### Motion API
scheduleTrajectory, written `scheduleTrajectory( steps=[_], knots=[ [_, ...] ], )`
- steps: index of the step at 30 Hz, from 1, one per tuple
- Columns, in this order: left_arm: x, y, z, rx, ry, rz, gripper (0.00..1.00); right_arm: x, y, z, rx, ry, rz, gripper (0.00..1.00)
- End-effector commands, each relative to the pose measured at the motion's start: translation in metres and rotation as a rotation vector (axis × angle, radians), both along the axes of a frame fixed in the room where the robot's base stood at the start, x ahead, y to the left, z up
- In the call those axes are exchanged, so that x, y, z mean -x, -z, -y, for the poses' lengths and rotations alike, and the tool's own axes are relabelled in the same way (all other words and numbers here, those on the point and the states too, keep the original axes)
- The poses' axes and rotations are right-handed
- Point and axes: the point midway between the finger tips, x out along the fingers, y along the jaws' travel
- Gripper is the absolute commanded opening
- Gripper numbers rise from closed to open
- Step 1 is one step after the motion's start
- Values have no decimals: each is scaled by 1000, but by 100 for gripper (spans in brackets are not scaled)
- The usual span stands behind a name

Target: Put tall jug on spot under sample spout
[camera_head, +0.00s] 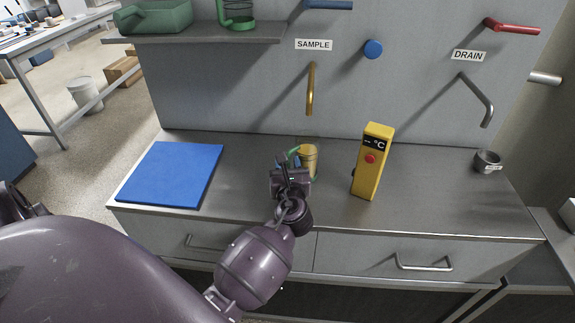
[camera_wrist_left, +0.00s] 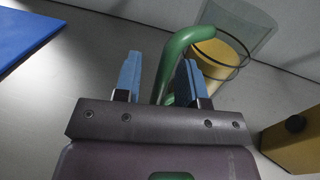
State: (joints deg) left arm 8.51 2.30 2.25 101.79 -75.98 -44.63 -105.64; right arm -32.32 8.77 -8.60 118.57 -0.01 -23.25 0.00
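The tall jug (camera_head: 310,160) is clear with yellow contents and a green handle. It stands upright on the grey counter, below the brass sample spout (camera_head: 311,90) and somewhat in front of it in the head view. My left gripper (camera_head: 291,163) is at the handle side of the jug. In the left wrist view, the green handle (camera_wrist_left: 172,62) passes between the blue finger pads, close to the right one, with a gap to the left one. The jug's yellow body (camera_wrist_left: 222,58) is beyond the fingers. Any marked spot is hidden or not visible. My right gripper is not in view.
A yellow thermometer box (camera_head: 374,165) stands right of the jug. A blue mat (camera_head: 172,174) lies on the left. A small grey cup (camera_head: 487,161) is at the far right, below the drain spout (camera_head: 481,98). A shelf (camera_head: 205,34) holds green containers.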

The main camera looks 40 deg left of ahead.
Motion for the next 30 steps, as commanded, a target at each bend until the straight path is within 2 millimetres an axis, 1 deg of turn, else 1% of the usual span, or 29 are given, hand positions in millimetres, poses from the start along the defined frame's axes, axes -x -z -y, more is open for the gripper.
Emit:
scheduleTrajectory(
  steps=[3,5,8,15,21,25,30],
  knots=[
    [0,-4,0,-1,0,2,37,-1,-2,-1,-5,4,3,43],
    [3,-3,3,0,0,0,37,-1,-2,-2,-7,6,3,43],
    [13,-3,12,1,0,-1,37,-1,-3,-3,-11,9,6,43],
    [48,-3,43,2,0,-1,37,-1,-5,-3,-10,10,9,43],
    [72,-3,66,1,1,-1,37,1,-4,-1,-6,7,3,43],
    [82,-3,76,1,0,-1,37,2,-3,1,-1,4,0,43],
    [88,-3,81,0,0,0,37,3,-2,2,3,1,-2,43]
  ],
)
